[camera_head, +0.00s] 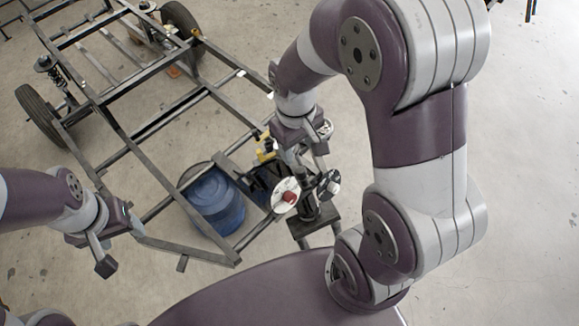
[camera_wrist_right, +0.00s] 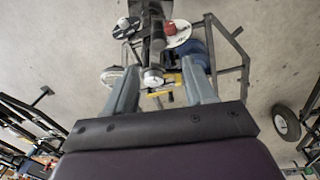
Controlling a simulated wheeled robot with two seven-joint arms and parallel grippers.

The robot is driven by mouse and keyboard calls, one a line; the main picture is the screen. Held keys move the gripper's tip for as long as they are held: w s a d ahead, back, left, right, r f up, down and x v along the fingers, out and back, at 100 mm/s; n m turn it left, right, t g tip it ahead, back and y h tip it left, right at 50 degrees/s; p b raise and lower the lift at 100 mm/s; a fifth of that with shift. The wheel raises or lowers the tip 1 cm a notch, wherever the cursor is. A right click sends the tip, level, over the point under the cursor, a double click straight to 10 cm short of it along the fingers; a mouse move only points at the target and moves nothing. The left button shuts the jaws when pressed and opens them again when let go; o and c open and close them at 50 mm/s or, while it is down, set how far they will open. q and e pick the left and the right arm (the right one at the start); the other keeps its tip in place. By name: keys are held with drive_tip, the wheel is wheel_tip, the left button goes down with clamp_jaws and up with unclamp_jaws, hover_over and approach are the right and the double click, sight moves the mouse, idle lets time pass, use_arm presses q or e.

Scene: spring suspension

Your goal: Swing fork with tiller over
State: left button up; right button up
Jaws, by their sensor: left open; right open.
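The frame (camera_head: 128,148) is a dark tubular chassis on the floor in the head view. At its near end stands a dark post assembly (camera_head: 308,208), which I take to be the fork with tiller, with a white disc and red knob (camera_head: 287,196) beside it. In the right wrist view a dark bar (camera_wrist_right: 156,42) runs toward me and ends in a round pale face. My right gripper (camera_wrist_right: 162,90) is open, its fingers apart on either side of that end; contact cannot be told. My left gripper (camera_head: 120,245) is open and empty by the frame's near left corner.
A blue drum (camera_head: 212,203) stands inside the frame's near end. Wheels (camera_head: 40,116) with springs sit at the far end. Yellow parts (camera_wrist_right: 166,84) lie close under my right gripper.

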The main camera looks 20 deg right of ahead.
sight(300, 170)
drive_tip(key=f, duration=0.7)
drive_tip(key=d+f, duration=0.1)
drive_tip(key=f, duration=0.3)
drive_tip(key=shift+f, duration=0.1)
drive_tip(key=shift+w, duration=0.1)
clamp_jaws()
